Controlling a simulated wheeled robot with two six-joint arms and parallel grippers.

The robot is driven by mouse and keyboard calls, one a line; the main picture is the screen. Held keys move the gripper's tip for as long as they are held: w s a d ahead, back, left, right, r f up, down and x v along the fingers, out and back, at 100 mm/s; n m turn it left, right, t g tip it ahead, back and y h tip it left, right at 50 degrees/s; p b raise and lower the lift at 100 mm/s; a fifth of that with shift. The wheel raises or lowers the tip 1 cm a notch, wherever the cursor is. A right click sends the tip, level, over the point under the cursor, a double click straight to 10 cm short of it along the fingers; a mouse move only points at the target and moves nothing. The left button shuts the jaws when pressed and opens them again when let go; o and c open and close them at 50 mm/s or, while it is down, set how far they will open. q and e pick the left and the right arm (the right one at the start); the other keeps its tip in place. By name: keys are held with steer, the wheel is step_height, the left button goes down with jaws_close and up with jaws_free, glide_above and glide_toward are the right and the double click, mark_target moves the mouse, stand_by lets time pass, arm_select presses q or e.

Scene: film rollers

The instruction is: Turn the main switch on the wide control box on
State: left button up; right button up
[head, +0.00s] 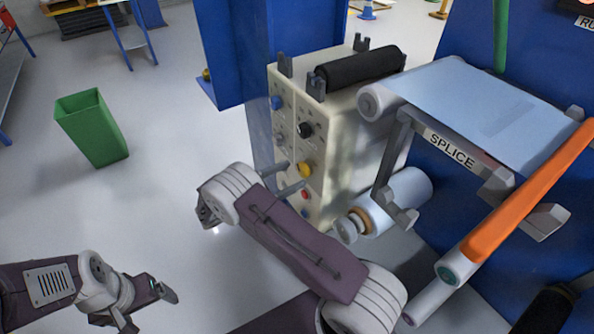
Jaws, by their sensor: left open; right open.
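The cream control box (342,123) stands at the centre against a blue frame, with its panel facing left. The panel carries a blue knob (277,102), a black knob (305,130), a yellow knob (305,169) and a red button (305,195). I cannot tell which is the main switch or how it is set. My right gripper (283,178) is open in front of the lower panel, close to the yellow knob; contact is unclear. My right arm hides the lower left of the box. My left gripper (150,306) is open and empty at the lower left, over the floor.
A black roller (360,67) lies on top of the box. To the right are a table marked SPLICE (470,95), a white roll (405,195) and an orange bar (530,190). A green bin (92,130) stands at the left. The floor between is clear.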

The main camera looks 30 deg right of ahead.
steer(key=shift+w+d, duration=0.1)
steer(key=shift+d, duration=1.35)
steer(key=c, duration=1.4)
steer(key=shift+o, duration=0.2)
steer(key=m+b, duration=0.1)
steer(key=m, duration=0.3)
steer(key=shift+f+b, duration=0.15)
steer(key=shift+b, duration=0.25)
steer(key=m+b, duration=0.2)
steer(key=m, duration=0.1)
steer(key=shift+m, duration=0.4)
steer(key=m+b, duration=0.2)
steer(key=m, duration=0.1)
steer(key=shift+m+b, duration=0.85)
steer(key=shift+m, duration=0.65)
